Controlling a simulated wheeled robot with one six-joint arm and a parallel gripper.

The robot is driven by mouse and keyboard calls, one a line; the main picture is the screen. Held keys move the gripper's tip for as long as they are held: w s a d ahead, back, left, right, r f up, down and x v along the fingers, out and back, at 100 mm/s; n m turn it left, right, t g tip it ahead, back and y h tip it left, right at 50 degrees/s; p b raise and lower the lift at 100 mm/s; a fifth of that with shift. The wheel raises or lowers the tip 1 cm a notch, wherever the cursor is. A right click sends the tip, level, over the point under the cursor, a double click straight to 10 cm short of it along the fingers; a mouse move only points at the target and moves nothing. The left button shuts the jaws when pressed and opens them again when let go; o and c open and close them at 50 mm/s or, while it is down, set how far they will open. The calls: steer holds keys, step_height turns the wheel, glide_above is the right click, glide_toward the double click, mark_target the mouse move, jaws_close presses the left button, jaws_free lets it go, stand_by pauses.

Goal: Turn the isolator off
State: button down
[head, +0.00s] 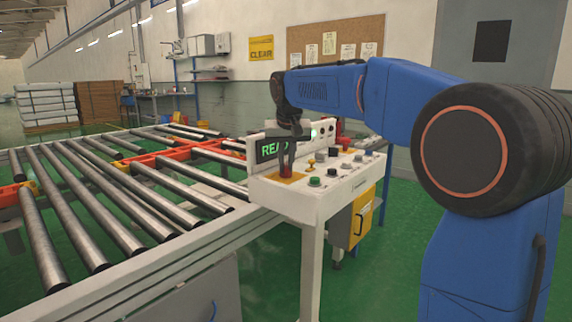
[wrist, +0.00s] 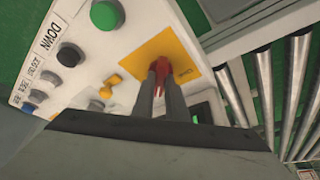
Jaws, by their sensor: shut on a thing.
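The control panel (head: 325,193) is a white sloped console beside the roller conveyor. The isolator is a red handle (wrist: 160,80) on a yellow plate (wrist: 181,50) at the panel's left end; in the head view the red handle (head: 286,170) shows under my gripper. My gripper (head: 286,165) points down at the handle, and in the wrist view my gripper (wrist: 163,72) has its two dark fingers on either side of the red handle, shut on it. The fingers hide most of the handle, so I cannot tell its exact angle.
A green button (head: 315,182), a yellow switch (head: 310,163) and several black and grey knobs sit close to the isolator. A display (head: 272,148) showing green letters stands behind it. The roller conveyor (head: 120,205) borders the panel on the left.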

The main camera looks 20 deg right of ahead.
steer(key=shift+n, duration=0.3)
steer(key=n, duration=0.2)
steer(key=n+y, duration=0.1)
steer(key=shift+d+n+y, duration=0.2)
steer(key=shift+n+y, duration=0.1)
steer(key=shift+n, duration=0.1)
steer(key=n+y, duration=0.1)
steer(key=n, duration=0.3)
steer(key=shift+w+d+n+g+y, duration=0.1)
steer(key=shift+w+n+g+y, duration=0.05)
steer(key=shift+n+g+y, duration=0.2)
steer(key=n+g+y, duration=0.1)
steer(key=n, duration=0.3)
steer(key=shift+w+d, duration=0.1)
steer(key=n+g, duration=0.1)
steer(key=n, duration=0.1)
steer(key=n+g+y, duration=0.1)
steer(key=n, duration=0.1)
steer(key=shift+w+n, duration=0.1)
steer(key=shift+n, duration=0.15)
steer(key=c, duration=1.8)
jaws_free()
steer(key=shift+o, duration=0.2)
